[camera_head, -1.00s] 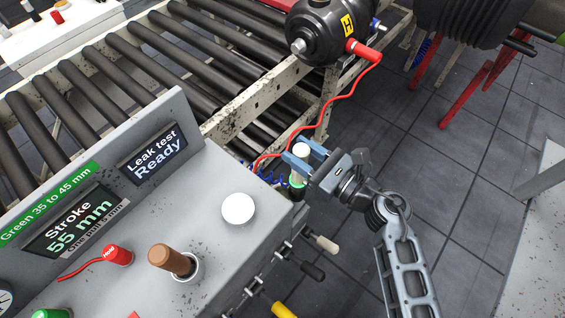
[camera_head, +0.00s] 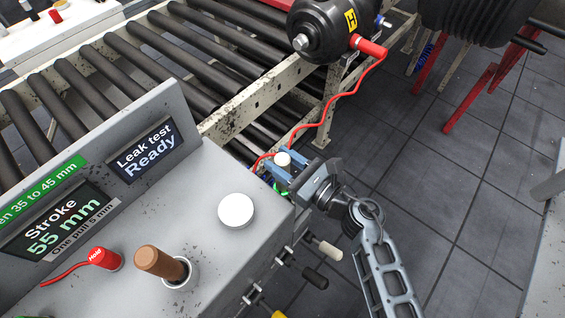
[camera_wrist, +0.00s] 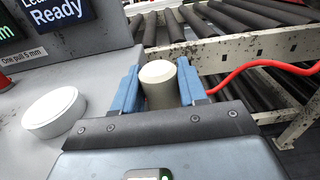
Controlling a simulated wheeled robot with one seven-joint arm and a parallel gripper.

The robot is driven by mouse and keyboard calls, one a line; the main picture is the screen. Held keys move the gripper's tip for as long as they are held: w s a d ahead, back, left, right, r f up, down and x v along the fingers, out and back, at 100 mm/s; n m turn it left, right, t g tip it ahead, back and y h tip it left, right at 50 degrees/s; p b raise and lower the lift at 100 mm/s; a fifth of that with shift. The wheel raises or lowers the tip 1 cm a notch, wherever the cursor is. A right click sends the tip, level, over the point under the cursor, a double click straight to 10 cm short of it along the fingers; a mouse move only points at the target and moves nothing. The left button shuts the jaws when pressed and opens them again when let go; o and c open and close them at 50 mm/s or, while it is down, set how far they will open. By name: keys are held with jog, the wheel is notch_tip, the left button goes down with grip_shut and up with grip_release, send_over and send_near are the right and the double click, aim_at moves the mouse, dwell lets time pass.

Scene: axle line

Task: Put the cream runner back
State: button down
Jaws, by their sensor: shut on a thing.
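The cream runner (camera_head: 283,159) is a short upright cylinder with a pale round top. It stands between the blue fingers of my gripper (camera_head: 284,170), just past the far right edge of the grey console (camera_head: 215,250). In the wrist view the cream runner (camera_wrist: 160,86) sits between both blue fingers (camera_wrist: 160,92), which are shut on it. A bit of green shows low beside it in the head view. Its lower end is hidden by my gripper, so I cannot tell what is under it.
A white round cap (camera_head: 236,210) and a brown-handled lever (camera_head: 160,264) stand on the console. The roller conveyor (camera_head: 225,65) lies behind. A red hose (camera_head: 340,95) hangs from the black tank (camera_head: 328,30) and passes close behind my gripper.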

jog(key=shift+r, duration=0.15)
jog(key=c, duration=0.6)
grip_release()
jog(key=shift+f, duration=0.2)
jog(key=shift+r, duration=0.1)
jog(key=b+v, duration=0.1)
jog(key=v, duration=1.1)
jog(key=shift+d, duration=0.1)
